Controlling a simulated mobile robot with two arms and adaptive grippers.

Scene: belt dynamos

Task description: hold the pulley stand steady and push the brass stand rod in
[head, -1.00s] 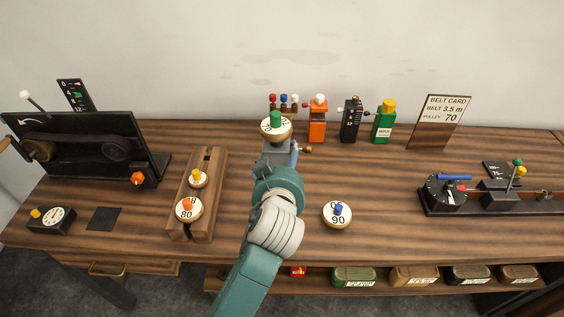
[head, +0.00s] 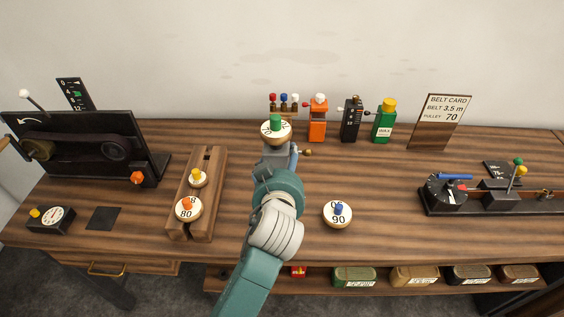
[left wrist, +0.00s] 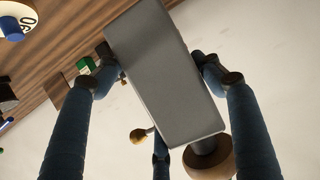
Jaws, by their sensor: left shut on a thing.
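The pulley stand is a grey block (head: 280,158) with a round cream pulley (head: 264,134) and green knob (head: 275,121) on top. The brass stand rod (head: 307,152) sticks out of its right side with a ball end. My left gripper (left wrist: 156,70) is shut on the stand, its blue fingers on both sides of the grey block (left wrist: 165,90). The wrist view also shows the rod's brass ball (left wrist: 138,136) and the wooden underside of the pulley (left wrist: 208,160). My arm hides the stand's base in the head view. I cannot tell whether it touches the table. My right gripper is out of view.
An orange device (head: 318,120), a black one (head: 351,122) and a green one (head: 383,124) stand behind. A loose pulley marked 90 (head: 337,220) lies at front right. A wooden rack (head: 208,215) with pulleys is left.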

